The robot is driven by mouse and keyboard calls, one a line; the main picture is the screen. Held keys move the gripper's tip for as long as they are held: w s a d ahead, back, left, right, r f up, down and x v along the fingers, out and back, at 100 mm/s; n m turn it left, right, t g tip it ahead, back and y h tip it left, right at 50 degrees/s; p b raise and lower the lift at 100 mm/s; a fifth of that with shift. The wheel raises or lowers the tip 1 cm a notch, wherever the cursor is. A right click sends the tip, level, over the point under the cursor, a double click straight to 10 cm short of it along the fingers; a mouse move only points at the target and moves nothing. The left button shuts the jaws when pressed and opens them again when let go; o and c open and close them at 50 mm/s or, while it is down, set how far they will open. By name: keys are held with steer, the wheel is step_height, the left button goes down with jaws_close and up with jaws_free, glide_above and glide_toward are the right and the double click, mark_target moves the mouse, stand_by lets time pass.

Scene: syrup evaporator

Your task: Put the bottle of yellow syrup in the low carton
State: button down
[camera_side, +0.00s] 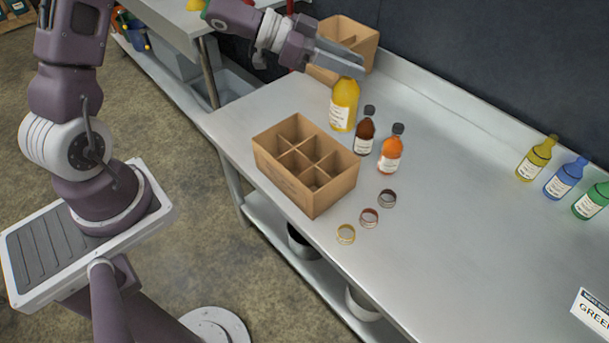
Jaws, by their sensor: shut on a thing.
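My gripper (345,65) is shut on the top of a large yellow bottle (344,106) with a white label. The bottle is upright at the back of the steel table; I cannot tell whether its base touches the table. Its cap is hidden by the fingers. An open brown carton (290,182) with several empty-looking compartments stands in front and to the left of the bottle, apart from it. A second divided carton (362,37) stands behind my gripper, partly hidden by it. The front carton looks the lower of the two.
A dark brown bottle (364,137) and an orange bottle (390,153) stand right of the held bottle. Several rings (369,218) lie in front. Yellow (537,157), blue (565,178) and green (591,202) bottles stand far right. The table's middle right (470,220) is clear.

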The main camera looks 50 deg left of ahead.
step_height(320, 180, down, 21)
steer(key=shift+f, duration=0.15)
stand_by(0.6)
steer(key=shift+f, duration=0.15)
steer(key=c, duration=1.1)
jaws_free()
